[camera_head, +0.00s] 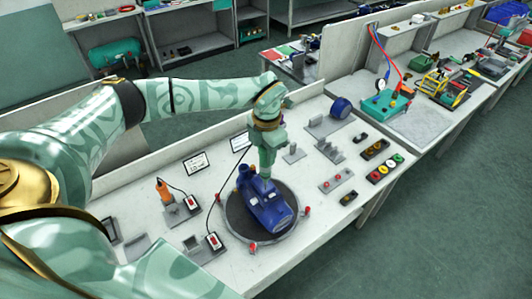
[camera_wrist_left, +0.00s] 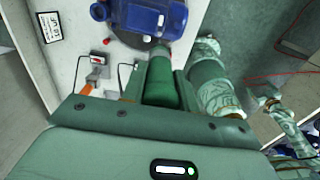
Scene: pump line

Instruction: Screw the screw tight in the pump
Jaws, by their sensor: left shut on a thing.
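The blue pump (camera_head: 266,206) stands on a round dark plate (camera_head: 240,222) on the white bench. It also shows at the top of the left wrist view (camera_wrist_left: 150,15). My left gripper (camera_head: 266,172) reaches down over the pump's upper end, pointing downward. It is shut on a green cylindrical tool (camera_wrist_left: 160,82), which looks like a screwdriver with a black cable. The tool's tip is at the pump, but I cannot tell whether it touches a screw. The screw itself is hidden or too small to see.
An orange screwdriver (camera_head: 163,189) stands in a holder at the left, with switch boxes (camera_head: 212,242) nearby. Small red pieces edge the round plate. Grey brackets (camera_head: 293,153) and trays of colored parts (camera_head: 385,167) lie to the right. A black cable hangs left of the pump.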

